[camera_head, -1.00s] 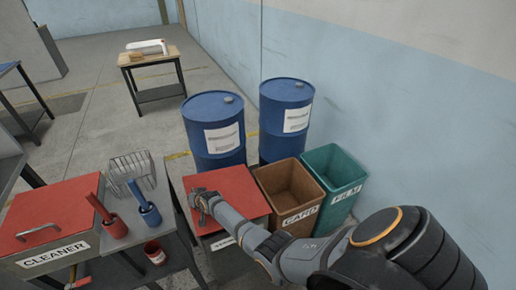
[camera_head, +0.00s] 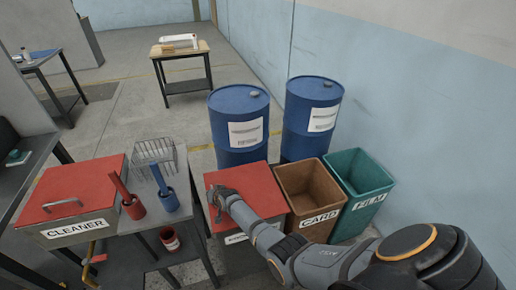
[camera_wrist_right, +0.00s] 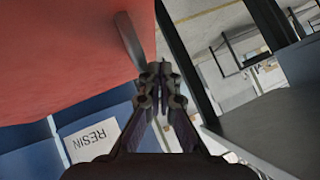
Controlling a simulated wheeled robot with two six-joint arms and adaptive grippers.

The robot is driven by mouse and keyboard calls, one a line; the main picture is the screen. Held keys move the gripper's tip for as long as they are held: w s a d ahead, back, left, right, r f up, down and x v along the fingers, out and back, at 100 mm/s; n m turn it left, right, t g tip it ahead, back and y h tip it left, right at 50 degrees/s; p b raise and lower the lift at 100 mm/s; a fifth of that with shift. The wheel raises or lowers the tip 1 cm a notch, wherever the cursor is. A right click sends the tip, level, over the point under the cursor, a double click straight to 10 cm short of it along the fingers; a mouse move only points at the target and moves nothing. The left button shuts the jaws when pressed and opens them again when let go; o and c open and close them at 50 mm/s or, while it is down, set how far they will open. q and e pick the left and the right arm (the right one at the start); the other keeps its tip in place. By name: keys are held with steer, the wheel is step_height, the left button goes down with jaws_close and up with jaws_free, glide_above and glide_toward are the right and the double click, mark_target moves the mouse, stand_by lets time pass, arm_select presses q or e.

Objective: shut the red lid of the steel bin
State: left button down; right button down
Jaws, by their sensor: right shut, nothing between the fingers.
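The steel bin with the red lid (camera_head: 258,187) stands in the middle of the head view, with a partly hidden label on its front. The lid looks roughly level over the bin; my arm hides part of the front, and I cannot tell whether a gap is left. My right gripper (camera_head: 217,198) is shut and empty at the lid's left side, close to its handle. In the right wrist view the red lid (camera_wrist_right: 60,60) fills the upper left, its grey handle (camera_wrist_right: 130,40) just ahead of the shut fingertips (camera_wrist_right: 158,72). My left gripper is not in view.
A second red-lidded bin marked CLEANER (camera_head: 72,232) is at the left. Two brushes in holders (camera_head: 134,208) stand beside it. An open brown CARD bin (camera_head: 318,220) and green FILM bin (camera_head: 372,205) stand right. Two blue drums (camera_head: 238,155) stand behind.

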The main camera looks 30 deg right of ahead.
steer(key=s+a+r+p, duration=0.4)
steer(key=s+r+p, duration=0.2)
steer(key=r, duration=0.4)
steer(key=shift+s+r+p, duration=0.2)
steer(key=shift+r+p, duration=0.15)
steer(key=shift+r, duration=0.05)
